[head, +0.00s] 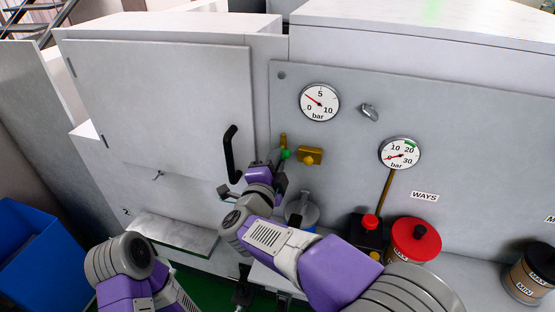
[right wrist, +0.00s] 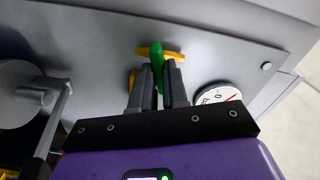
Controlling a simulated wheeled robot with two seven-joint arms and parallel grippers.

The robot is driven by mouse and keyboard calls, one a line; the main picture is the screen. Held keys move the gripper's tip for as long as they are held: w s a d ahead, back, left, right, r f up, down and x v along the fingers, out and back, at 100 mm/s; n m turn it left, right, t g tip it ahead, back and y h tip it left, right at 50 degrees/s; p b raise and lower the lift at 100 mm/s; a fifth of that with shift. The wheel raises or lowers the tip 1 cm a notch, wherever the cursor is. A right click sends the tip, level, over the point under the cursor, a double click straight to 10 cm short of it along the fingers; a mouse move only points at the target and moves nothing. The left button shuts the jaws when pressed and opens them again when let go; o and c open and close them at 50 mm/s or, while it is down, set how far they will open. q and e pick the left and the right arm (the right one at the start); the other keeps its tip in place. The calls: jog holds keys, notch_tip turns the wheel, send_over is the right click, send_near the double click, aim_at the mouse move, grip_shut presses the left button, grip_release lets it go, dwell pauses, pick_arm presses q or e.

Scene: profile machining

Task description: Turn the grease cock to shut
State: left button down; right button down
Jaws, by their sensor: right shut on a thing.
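The grease cock has a green lever (right wrist: 157,66) on a brass body (right wrist: 172,54) against the grey panel. In the head view the green lever (head: 286,154) shows just below a short upright brass stub (head: 283,140). My right gripper (right wrist: 157,84) is shut on the green lever, with one dark finger on each side of it. In the head view the right gripper (head: 280,173) reaches up to the lever, and my wrist hides part of the cock's surroundings. My left arm shows at the lower left, but I cannot make out its gripper.
A black door handle (head: 231,155) is left. A red-lidded container (head: 416,241) and a blue bin (head: 38,246) stand lower.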

jog(key=shift+f, duration=0.1)
jog(key=m+b, duration=0.4)
jog(key=b, duration=0.1)
jog(key=shift+f+b, duration=0.1)
jog(key=shift+b, duration=0.25)
jog(key=c, duration=1)
grip_release()
jog(key=shift+r, duration=0.2)
jog(key=shift+s, duration=0.1)
jog(key=b+v, duration=0.1)
jog(key=v, duration=0.6)
